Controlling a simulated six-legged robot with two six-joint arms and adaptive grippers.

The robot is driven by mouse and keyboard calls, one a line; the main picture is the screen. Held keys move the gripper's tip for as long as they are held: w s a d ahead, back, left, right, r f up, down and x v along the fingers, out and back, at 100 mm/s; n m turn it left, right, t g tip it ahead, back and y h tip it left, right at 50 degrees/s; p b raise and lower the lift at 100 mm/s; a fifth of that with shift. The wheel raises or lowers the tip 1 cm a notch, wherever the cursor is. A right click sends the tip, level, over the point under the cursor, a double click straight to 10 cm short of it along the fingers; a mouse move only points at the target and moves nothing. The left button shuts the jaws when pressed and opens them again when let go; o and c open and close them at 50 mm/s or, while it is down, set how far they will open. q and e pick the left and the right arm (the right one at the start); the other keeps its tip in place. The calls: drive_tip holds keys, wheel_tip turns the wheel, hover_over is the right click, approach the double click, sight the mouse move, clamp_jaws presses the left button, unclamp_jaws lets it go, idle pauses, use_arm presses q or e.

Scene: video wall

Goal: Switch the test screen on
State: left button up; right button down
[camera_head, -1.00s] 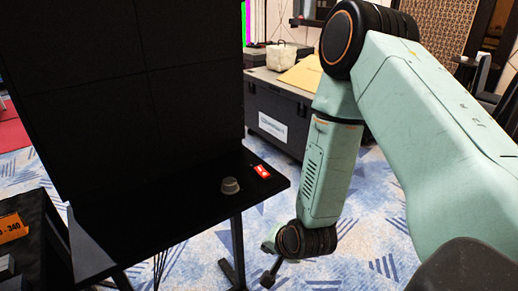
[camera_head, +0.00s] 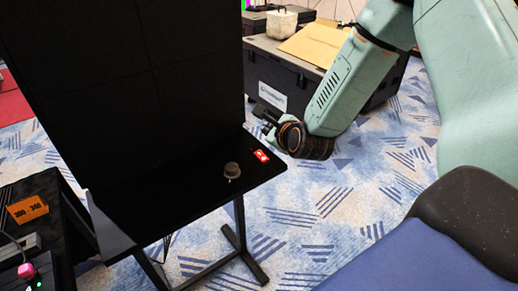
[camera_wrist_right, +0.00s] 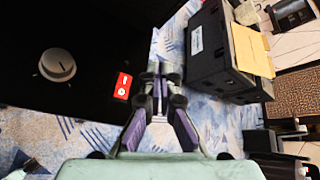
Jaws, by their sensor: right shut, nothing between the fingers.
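The test screen (camera_head: 120,80) is a tall black panel, dark, standing at the back of a black table (camera_head: 170,205). A red rocker switch (camera_head: 262,156) with white marks sits near the table's right edge. It also shows in the right wrist view (camera_wrist_right: 122,86), left of the fingers. A grey round knob (camera_head: 232,170) is left of the switch, and it shows in the wrist view (camera_wrist_right: 57,65). My right gripper (camera_head: 262,116) is beyond the table's right edge, apart from the switch. Its fingers (camera_wrist_right: 160,72) are shut and empty. My left gripper is out of view.
A black case (camera_head: 300,85) with a cardboard sheet (camera_head: 315,45) and a white box (camera_head: 278,22) stands behind. An orange sign (camera_head: 27,209) and a pink knob (camera_head: 26,270) are at lower left. Patterned carpet (camera_head: 300,200) lies open right of the table.

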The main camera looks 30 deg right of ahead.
drive_tip(key=shift+r, duration=0.15)
drive_tip(key=shift+w, duration=0.1)
drive_tip(key=b, duration=0.5)
hover_over(261, 157)
drive_tip(key=s, duration=0.1)
wheel_tip(261, 157, down, 6)
drive_tip(key=shift+d+f, duration=0.1)
drive_tip(key=shift+f, duration=0.15)
drive_tip(key=shift+w+f+b, duration=0.2)
drive_tip(key=shift+f+b, duration=0.35)
drive_tip(key=shift+b, duration=0.2)
drive_tip(key=shift+w+f+b, duration=0.15)
drive_tip(key=shift+f+b, duration=0.35)
drive_tip(key=shift+b, duration=0.25)
drive_tip(key=shift+w+f+b, duration=0.15)
drive_tip(key=shift+f+b, duration=0.25)
drive_tip(key=shift+b, duration=0.3)
drive_tip(key=shift+w+f+b, duration=0.1)
drive_tip(key=shift+f+b, duration=0.25)
drive_tip(key=shift+b, duration=0.1)
idle(0.4)
drive_tip(key=shift+r, duration=0.1)
drive_tip(key=shift+s+r+p, duration=0.3)
drive_tip(key=shift+r+p, duration=0.25)
drive_tip(key=shift+r, duration=0.2)
